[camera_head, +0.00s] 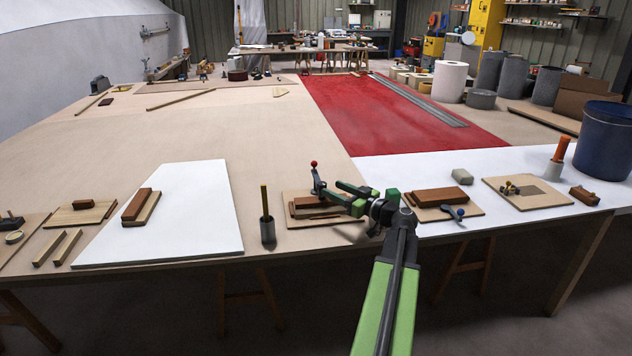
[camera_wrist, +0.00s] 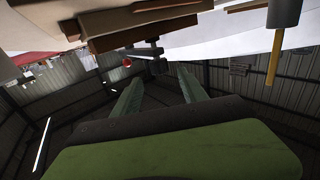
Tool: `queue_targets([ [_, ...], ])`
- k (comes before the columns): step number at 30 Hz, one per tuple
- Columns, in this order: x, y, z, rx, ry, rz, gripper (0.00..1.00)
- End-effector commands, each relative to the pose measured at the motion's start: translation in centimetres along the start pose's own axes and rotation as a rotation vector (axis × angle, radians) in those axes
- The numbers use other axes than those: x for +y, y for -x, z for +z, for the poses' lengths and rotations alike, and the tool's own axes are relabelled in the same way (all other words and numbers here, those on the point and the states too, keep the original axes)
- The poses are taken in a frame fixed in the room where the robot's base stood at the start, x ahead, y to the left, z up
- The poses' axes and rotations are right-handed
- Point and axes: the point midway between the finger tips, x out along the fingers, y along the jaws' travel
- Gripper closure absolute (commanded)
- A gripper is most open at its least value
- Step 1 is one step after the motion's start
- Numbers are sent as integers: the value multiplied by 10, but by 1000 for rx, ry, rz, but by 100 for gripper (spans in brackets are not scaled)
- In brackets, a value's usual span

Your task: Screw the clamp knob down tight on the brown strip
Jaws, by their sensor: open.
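A dark clamp (camera_head: 319,182) with a red ball (camera_head: 314,163) on top stands upright at a small board (camera_head: 290,221) on the table's front edge. A brown strip (camera_head: 308,201) lies on that board beside it. My gripper (camera_head: 334,190) is open and empty, just right of the clamp. In the wrist view the strip (camera_wrist: 150,28) is at the top. The clamp (camera_wrist: 157,63) and its red ball (camera_wrist: 127,63) show just beyond my spread green fingers (camera_wrist: 158,80). I cannot tell whether a finger touches the clamp, or whether the clamp presses on the strip.
To the right, another board carries a brown block (camera_head: 440,197) and a blue-knobbed tool (camera_head: 455,213). A white sheet (camera_head: 190,220) lies at left. The table behind is largely clear.

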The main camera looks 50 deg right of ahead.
Motion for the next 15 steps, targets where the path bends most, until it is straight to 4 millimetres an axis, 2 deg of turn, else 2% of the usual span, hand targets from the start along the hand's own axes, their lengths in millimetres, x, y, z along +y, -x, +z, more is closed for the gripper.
queue_targets([
  [1, 1, -15, 0, 0, 0, -3, 50],
  [6, 1, -56, 0, 0, 0, -2, 50],
  [10, 1, -77, 0, 0, 0, -1, 50],
  [15, 0, -90, 0, 0, 0, 1, 50],
])
